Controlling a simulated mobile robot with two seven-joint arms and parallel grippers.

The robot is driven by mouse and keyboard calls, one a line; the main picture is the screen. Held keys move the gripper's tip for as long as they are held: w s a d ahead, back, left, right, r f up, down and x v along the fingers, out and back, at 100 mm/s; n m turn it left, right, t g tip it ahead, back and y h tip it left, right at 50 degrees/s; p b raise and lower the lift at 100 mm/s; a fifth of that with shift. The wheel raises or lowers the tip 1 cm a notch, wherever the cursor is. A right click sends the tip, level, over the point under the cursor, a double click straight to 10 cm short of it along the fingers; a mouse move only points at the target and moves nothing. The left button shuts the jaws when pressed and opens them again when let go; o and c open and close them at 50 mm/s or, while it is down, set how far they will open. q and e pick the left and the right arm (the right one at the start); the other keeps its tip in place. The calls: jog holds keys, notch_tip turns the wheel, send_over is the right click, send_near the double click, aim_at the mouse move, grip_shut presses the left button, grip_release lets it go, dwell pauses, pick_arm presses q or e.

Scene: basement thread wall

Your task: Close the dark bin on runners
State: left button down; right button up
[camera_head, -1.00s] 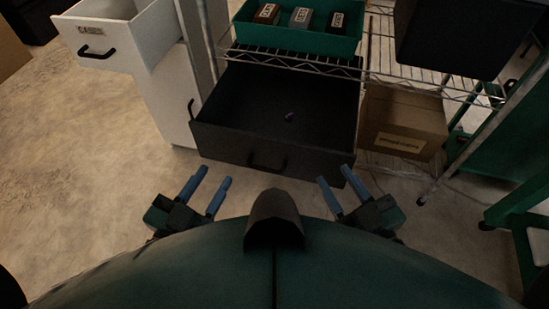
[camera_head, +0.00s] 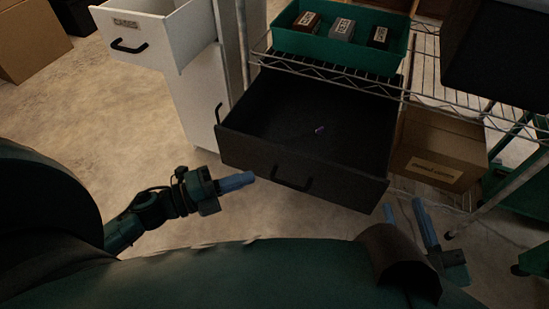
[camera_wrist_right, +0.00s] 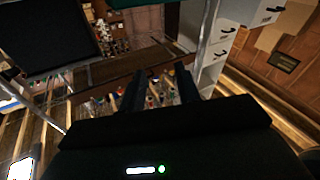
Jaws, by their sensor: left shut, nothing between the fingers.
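The dark bin (camera_head: 335,184) stands pulled out towards me below a wire shelf in the head view. Its front has a black bar handle (camera_head: 291,180), and a small purple-blue item (camera_head: 319,130) lies inside. My left gripper (camera_head: 250,177) is shut and empty, pointing right near the lower left part of the bin front. I cannot tell whether its tip touches the bin. My right gripper (camera_head: 407,208) is open and empty, right of the bin's front right corner and partly hidden by a dark part of mine. Its spread fingers also show in the right wrist view (camera_wrist_right: 163,82).
A white cabinet with an open drawer (camera_head: 158,46) stands left of the bin. A green tray (camera_head: 335,52) with labelled boxes sits on the wire shelf above. A cardboard box (camera_head: 436,150) is right of the bin. Bare floor (camera_head: 120,120) lies to the left.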

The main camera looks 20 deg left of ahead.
aim_at(289, 153)
pick_arm(q)
jog(key=shift+w+d+b, duration=0.25)
jog(key=shift+w+d, duration=0.4)
jog(key=shift+w, duration=0.6)
jog(key=shift+w+d+b, duration=0.25)
jog(key=shift+w+d, duration=0.4)
jog(key=shift+w, duration=0.65)
jog(key=shift+w+d+b, duration=0.25)
jog(key=shift+w+d, duration=0.4)
jog(key=shift+w, duration=0.6)
pick_arm(e)
jog(key=shift+w+a, duration=0.1)
jog(key=shift+a, duration=0.05)
